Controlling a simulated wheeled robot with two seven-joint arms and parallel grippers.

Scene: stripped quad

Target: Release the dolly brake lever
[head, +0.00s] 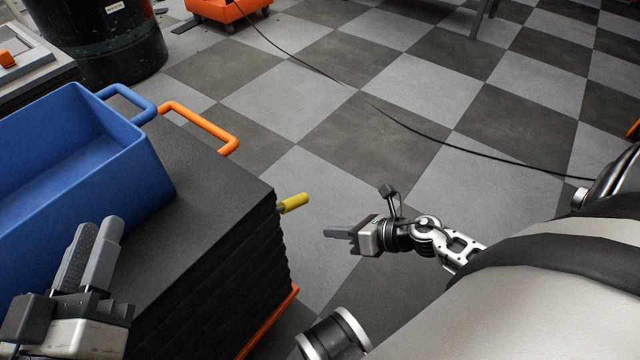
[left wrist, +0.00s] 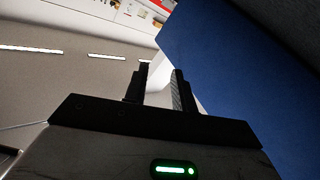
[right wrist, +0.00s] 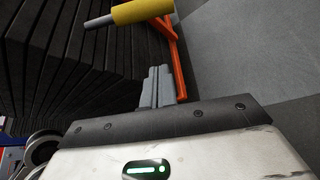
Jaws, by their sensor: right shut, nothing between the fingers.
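The brake lever appears as a yellow grip (head: 294,202) jutting from the right side of a black layered stack (head: 225,235). In the right wrist view the yellow grip (right wrist: 145,10) with a grey end is at the top, just above an orange bar (right wrist: 178,62). The dolly's orange edge (head: 272,320) shows under the stack. My right gripper (head: 327,232) is shut and empty, to the right of the stack and apart from the grip; its fingers (right wrist: 158,72) point toward the grip's side. My left gripper (head: 99,224) is open and empty, beside the blue bin.
A blue bin (head: 135,175) with a blue handle sits on the stack. An orange handle (head: 200,125) rises at the stack's far side. A black drum (head: 105,45) stands at the back left. A dark cable (head: 450,145) crosses the open checkered floor.

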